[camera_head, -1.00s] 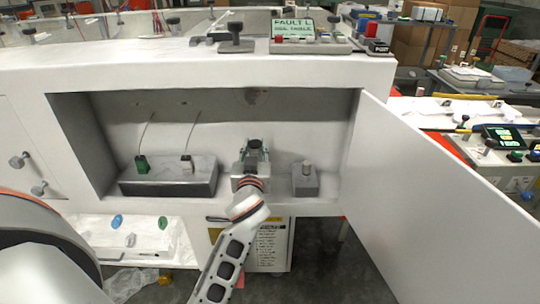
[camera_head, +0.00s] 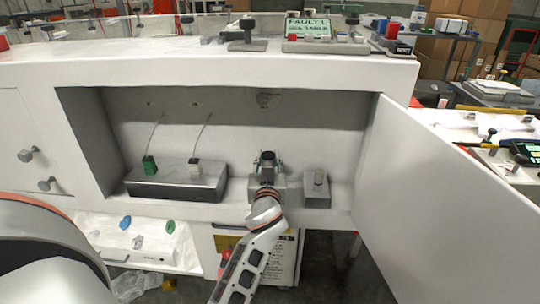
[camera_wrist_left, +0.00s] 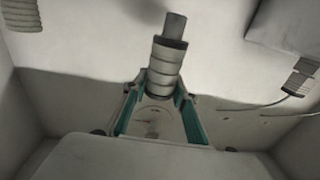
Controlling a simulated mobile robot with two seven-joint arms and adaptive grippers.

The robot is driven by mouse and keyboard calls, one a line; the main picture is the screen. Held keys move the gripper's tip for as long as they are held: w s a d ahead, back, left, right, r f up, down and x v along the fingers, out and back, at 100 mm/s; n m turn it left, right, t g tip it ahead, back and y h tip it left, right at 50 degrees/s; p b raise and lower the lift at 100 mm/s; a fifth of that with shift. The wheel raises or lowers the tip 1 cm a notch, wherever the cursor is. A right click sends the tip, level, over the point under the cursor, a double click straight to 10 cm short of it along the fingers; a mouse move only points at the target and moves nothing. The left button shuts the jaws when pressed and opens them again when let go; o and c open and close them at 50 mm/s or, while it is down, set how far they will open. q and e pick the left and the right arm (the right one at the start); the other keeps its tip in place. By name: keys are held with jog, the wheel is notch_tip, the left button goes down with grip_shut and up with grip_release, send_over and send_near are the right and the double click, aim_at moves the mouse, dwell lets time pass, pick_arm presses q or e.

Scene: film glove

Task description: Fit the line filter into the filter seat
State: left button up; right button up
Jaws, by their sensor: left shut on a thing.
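My left gripper (camera_head: 267,163) reaches into the open recess of the white cabinet, between a dark block and a small grey block. In the left wrist view the gripper (camera_wrist_left: 161,100) is shut on a pale ringed cylinder with a dark grey end, which looks like the line filter (camera_wrist_left: 164,70). In the head view its dark end shows between the fingers. I cannot tell for sure which part is the filter seat. A small grey block (camera_head: 317,191) with a short upright piece on top stands right of the gripper. My right gripper is not in view.
An open door panel (camera_head: 430,200) bounds the right side. A white tray (camera_head: 165,255) with small parts sits below left.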

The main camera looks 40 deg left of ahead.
pick_arm(q)
notch_tip(320, 180, down, 2)
jog(key=shift+f+b, duration=0.15)
jog(key=shift+b, duration=0.3)
jog(key=shift+f+b, duration=0.35)
jog(key=shift+f, duration=0.35)
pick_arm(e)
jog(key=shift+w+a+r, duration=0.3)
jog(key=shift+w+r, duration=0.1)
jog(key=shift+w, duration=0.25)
pick_arm(q)
jog(key=shift+s+b, duration=0.1)
jog(key=shift+b, duration=0.25)
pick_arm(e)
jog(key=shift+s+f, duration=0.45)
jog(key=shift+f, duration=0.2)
pick_arm(q)
jog(key=shift+f+b, duration=0.3)
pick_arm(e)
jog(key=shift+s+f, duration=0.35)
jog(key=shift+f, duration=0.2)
